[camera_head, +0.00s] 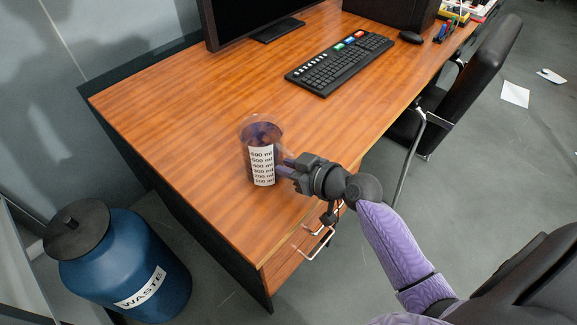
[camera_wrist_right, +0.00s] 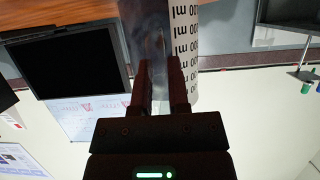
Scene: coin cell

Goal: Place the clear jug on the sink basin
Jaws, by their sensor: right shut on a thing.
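The clear jug (camera_head: 262,158) with a white millilitre scale stands upright over the near left end of the wooden desk in the head view. I cannot tell whether its bottom touches the desk top. My right gripper (camera_head: 284,168) comes from the right and is shut on the jug's side. In the right wrist view the two fingers (camera_wrist_right: 160,88) close on the clear wall, beside the scale strip of the jug (camera_wrist_right: 184,40). My left gripper is out of view. No sink basin shows in either view.
The desk (camera_head: 190,110) also bears a black keyboard (camera_head: 340,63), a monitor (camera_head: 255,20) and a mouse (camera_head: 411,37). A blue waste drum (camera_head: 130,262) stands left of the desk. A black chair (camera_head: 480,75) is at its right. Papers (camera_head: 515,94) lie on the floor.

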